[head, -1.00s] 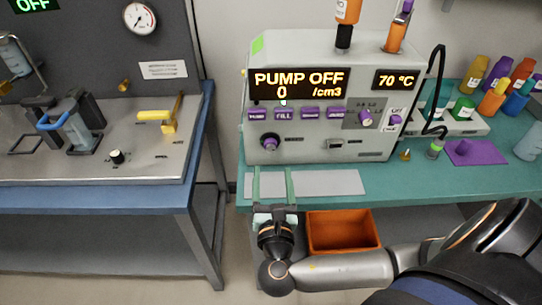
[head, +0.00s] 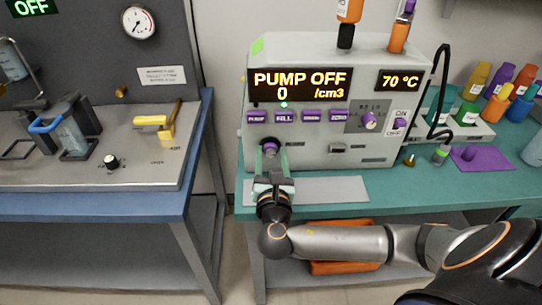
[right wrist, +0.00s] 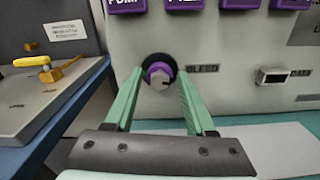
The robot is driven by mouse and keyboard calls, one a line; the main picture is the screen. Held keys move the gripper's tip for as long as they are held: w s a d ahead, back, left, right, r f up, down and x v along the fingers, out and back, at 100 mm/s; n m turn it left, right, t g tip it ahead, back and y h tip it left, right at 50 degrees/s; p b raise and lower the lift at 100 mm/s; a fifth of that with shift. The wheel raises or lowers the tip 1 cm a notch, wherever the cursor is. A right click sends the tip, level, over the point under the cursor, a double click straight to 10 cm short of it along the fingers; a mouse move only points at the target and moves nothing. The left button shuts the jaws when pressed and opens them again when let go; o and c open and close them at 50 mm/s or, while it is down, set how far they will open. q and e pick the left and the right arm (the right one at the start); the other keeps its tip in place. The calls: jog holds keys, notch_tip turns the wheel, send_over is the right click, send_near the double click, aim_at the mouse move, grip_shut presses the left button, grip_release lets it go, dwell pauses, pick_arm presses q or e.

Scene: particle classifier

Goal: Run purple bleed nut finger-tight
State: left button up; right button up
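The purple bleed nut (head: 270,148) is a small purple ring with a grey faceted face in a round black port, low on the left of the pump's front panel. It also shows in the right wrist view (right wrist: 160,77). My right gripper (head: 271,156) is in front of it, with green fingers pointing at the panel. In the right wrist view the gripper (right wrist: 160,71) is open, one finger on each side of the nut, with gaps visible between. Whether the tips reach past the nut's face I cannot tell. My left gripper is not in view.
The beige pump box (head: 320,125) reads PUMP OFF, 0 and 70 °C. A grey plate (head: 335,189) lies on the teal bench (head: 400,185) below it. An orange bin (head: 340,268) is partly behind my right arm. A blue-edged bench (head: 90,207) stands left, across a gap.

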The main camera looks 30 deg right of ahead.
grip_shut()
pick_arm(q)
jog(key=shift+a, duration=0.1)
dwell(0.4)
